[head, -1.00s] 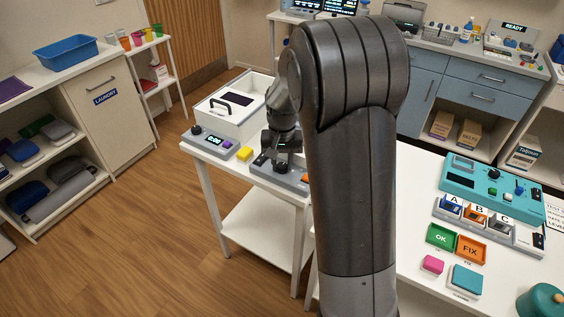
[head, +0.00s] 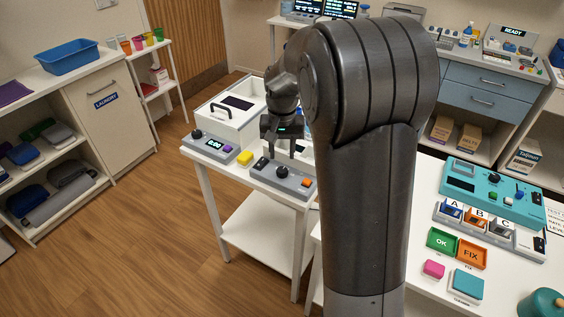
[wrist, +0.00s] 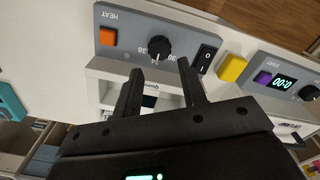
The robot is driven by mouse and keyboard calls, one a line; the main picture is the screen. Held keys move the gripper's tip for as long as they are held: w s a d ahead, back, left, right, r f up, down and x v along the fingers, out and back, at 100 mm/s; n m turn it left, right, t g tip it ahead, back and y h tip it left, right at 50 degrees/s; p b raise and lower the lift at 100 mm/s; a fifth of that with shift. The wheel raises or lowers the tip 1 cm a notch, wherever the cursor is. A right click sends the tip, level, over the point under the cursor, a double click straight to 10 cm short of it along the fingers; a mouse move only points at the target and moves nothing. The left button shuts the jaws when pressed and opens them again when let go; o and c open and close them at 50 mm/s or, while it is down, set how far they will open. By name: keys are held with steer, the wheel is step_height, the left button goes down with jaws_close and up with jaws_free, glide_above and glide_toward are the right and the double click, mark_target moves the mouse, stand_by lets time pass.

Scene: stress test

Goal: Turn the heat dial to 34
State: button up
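The heat dial (wrist: 160,47) is a round black knob on a grey panel marked HEAT (wrist: 126,34). In the wrist view the panel is upside down, with small numbers along the dial's lower side. A pale mark on the knob points down towards the middle number, which looks like 34, but it is too small to be sure. In the head view the dial (head: 282,172) stands uncovered on the panel. My gripper (head: 282,148) is above and behind it, apart from it. In the wrist view my gripper (wrist: 158,70) has its two fingers spread, with nothing between them.
The panel also has an orange button (wrist: 107,37) and a black rocker switch (wrist: 205,58). A yellow block (wrist: 232,68) lies between it and a timer unit (wrist: 283,83). A white lidded box (head: 232,112) stands behind. The teal console (head: 490,188) is on the right-hand table.

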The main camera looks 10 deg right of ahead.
mark_target(282, 171)
steer(key=shift+r, duration=2.3)
steer(key=s+r+n+t, duration=0.1)
steer(key=s+r, duration=0.3)
steer(key=s, duration=0.3)
steer(key=s+r+t, duration=0.2)
steer(key=s+r, duration=0.2)
steer(key=s, duration=0.3)
steer(key=s+f+n+t, duration=0.1)
steer(key=s+n+t, duration=0.1)
steer(key=s, duration=1.1)
steer(key=shift+a+t, duration=0.3)
steer(key=shift+a, duration=0.15)
